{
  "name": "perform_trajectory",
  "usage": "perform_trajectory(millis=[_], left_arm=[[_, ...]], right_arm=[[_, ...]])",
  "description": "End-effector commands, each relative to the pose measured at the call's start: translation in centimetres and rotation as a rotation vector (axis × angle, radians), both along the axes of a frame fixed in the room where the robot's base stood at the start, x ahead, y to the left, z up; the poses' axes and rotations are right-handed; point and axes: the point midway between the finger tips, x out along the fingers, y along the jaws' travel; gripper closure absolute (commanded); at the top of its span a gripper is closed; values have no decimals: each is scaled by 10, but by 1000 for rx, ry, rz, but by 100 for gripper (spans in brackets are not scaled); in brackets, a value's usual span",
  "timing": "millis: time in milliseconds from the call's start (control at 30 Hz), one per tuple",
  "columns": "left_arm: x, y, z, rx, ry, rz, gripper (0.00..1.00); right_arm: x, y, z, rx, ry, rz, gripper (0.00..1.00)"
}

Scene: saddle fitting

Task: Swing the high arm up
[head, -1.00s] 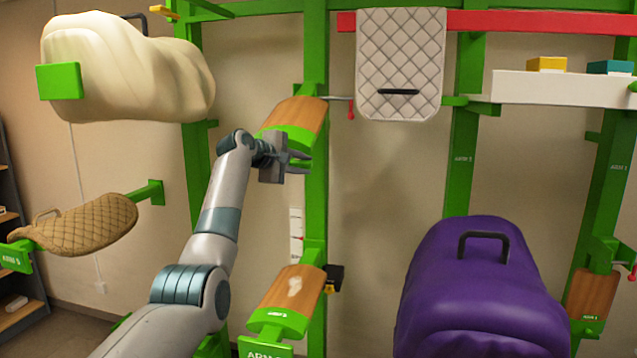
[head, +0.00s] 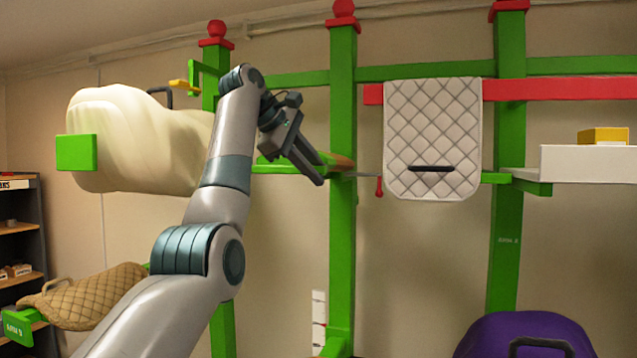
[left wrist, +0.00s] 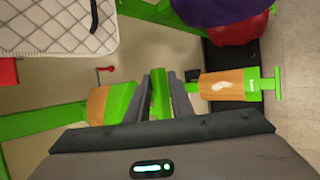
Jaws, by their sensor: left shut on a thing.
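The high arm (head: 345,160), with a wood top and green parts, is on the green post in the middle of the head view. It looks nearly level and edge-on, and my left arm and gripper hide part of it. In the left wrist view, its wooden face (left wrist: 97,105) is left of the fingers, and a green part lies between them. My left gripper (head: 314,168) is shut on that green part; its fingers also show in the left wrist view (left wrist: 160,92). My right gripper is not in view.
A cream covered saddle shape (head: 130,140) is close on the left, with a tan quilted pad (head: 90,298) below. A white quilted pad (head: 432,130) hangs on the red rail (head: 550,90) at right, near a red pin (head: 379,187). A purple saddle (head: 500,335) is lower right.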

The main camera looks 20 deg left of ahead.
Motion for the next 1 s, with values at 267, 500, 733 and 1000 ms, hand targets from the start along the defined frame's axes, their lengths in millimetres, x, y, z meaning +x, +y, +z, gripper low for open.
perform_trajectory(millis=[267,500,733,1000], left_arm=[[-3,0,4,0,12,2,100],[-3,0,4,0,10,2,75],[-3,0,4,0,11,1,67],[-3,0,4,0,11,1,67]], right_arm=[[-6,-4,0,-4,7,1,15],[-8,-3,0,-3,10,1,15],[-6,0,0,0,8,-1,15],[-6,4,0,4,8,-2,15]])
